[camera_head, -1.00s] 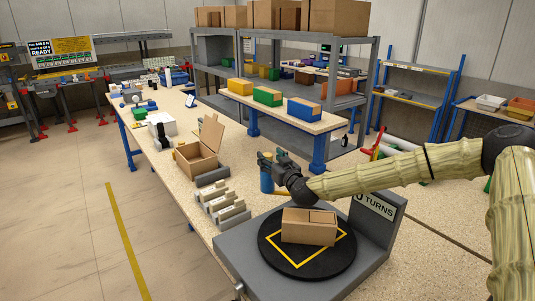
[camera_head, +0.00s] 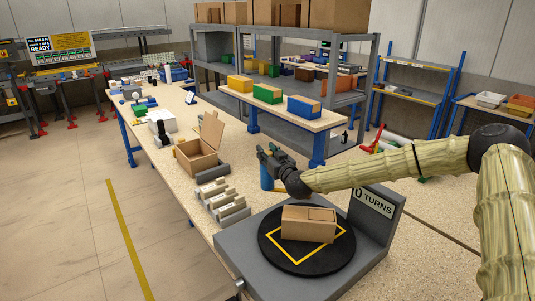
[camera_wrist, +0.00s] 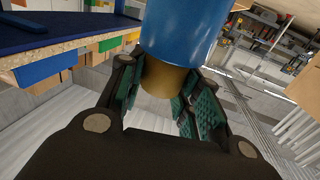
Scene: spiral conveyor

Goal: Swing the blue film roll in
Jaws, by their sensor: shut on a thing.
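The blue film roll (camera_head: 266,177) hangs upright from my gripper (camera_head: 270,158), over the table just behind the turntable. In the wrist view the blue roll (camera_wrist: 185,30) shows large, with a brown core end (camera_wrist: 163,78) between the two green-padded fingers. My gripper (camera_wrist: 160,92) is shut on that core end. The cardboard box (camera_head: 308,224) rests on the round black turntable (camera_head: 285,262) inside a yellow outline. A sign reading "0 TURNS" (camera_head: 373,202) stands at the turntable's right. Whether the roll touches the table is unclear.
An open cardboard box (camera_head: 197,158) and several grey cradles (camera_head: 230,212) stand left of the roll. Yellow, green and blue bins (camera_head: 304,110) sit on a table behind. Bare tabletop lies right of the sign.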

